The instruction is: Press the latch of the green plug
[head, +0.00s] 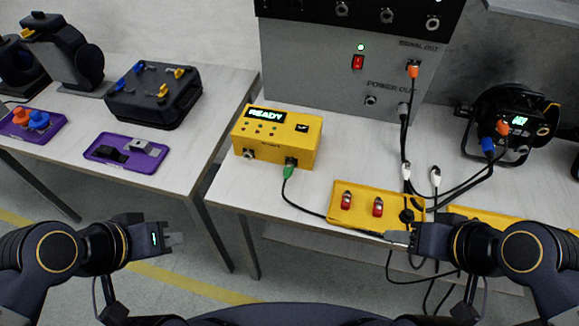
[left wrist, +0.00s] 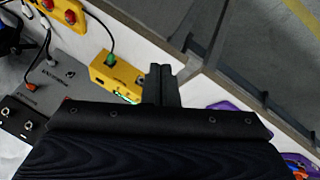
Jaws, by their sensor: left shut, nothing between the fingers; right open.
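The green plug (head: 287,172) sits at the front face of the yellow box (head: 308,128), whose screen reads READY. A black cable runs from the plug down to the right. The plug also shows in the left wrist view (left wrist: 110,60) on the yellow box (left wrist: 128,76). Its latch is too small to make out. My left gripper (head: 176,239) is shut and empty, in front of the gap between the tables, apart from the plug. Its shut fingers also show in the left wrist view (left wrist: 161,72). My right gripper (head: 396,237) is open near the table's front edge, by the cable.
A yellow tray (head: 330,214) with two red-and-silver parts lies right of the plug. A grey power unit (head: 320,60) stands behind, and a black lamp (head: 508,115) stands at right. The left table holds purple trays (head: 122,165) and a black case (head: 150,92).

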